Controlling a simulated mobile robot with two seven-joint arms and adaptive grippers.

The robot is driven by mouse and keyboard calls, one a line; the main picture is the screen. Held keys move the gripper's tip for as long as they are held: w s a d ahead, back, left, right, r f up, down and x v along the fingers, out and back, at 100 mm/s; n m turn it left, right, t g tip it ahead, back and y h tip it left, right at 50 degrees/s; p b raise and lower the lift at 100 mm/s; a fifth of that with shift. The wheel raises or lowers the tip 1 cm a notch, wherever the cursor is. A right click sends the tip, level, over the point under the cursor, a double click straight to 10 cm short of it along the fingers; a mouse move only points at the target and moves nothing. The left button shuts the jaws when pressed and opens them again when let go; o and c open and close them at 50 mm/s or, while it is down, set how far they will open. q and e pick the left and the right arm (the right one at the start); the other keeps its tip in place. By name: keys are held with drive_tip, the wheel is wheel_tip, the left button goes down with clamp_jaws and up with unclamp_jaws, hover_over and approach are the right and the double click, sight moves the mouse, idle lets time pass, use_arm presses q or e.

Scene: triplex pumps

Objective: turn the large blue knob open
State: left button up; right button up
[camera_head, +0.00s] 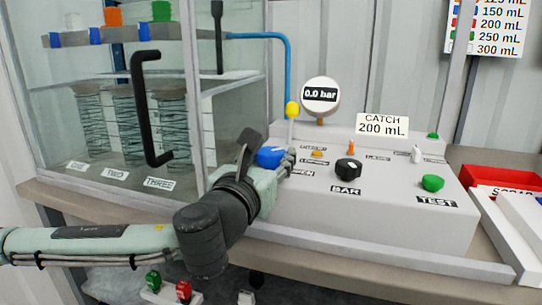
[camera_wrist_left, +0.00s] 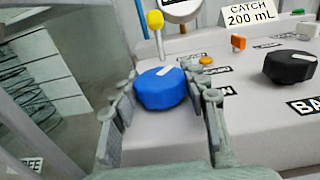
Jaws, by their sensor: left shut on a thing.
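The large blue knob (camera_head: 270,157) sits on the left end of the sloped grey control panel (camera_head: 400,215). It has a white pointer mark on its top. In the left wrist view the blue knob (camera_wrist_left: 162,88) is between the two fingers of my left gripper (camera_wrist_left: 160,105), its white mark pointing toward the upper right. My left gripper (camera_head: 277,163) is shut on the knob, one finger on each side. Part of an "OPEN" label shows beside the gripper in the head view; the rest is hidden. My right gripper is not in view.
A black BAR knob (camera_head: 347,170) and a green TEST knob (camera_head: 432,183) stand to the right. A gauge (camera_head: 320,95) reads 0.0 bar behind, near a yellow-topped rod (camera_head: 292,109). A glass cabinet with a black handle (camera_head: 147,110) is at left. A red tray (camera_head: 490,180) is at right.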

sight(270, 151)
use_arm(q)
drive_tip(key=shift+w+a+m+g+h, duration=0.1)
drive_tip(key=shift+a+m+g+h, duration=0.15)
drive_tip(key=shift+m+h, duration=0.4)
drive_tip(key=m+g+h+p, duration=0.1)
drive_tip(key=h, duration=0.1)
drive_tip(key=m+g+h+p, duration=0.1)
drive_tip(key=h, duration=0.1)
drive_tip(key=shift+d+r+m, duration=0.1)
drive_tip(key=shift+r+m, duration=0.05)
drive_tip(key=shift+m, duration=0.1)
drive_tip(key=shift+d+m+g+h, duration=0.1)
drive_tip(key=shift+m+g+h, duration=0.35)
drive_tip(key=shift+h, duration=0.1)
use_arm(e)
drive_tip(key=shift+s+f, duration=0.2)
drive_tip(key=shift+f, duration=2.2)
use_arm(q)
drive_tip(key=o, duration=1.2)
wheel_tip(270, 151, up, 10)
drive_tip(key=shift+f, duration=0.1)
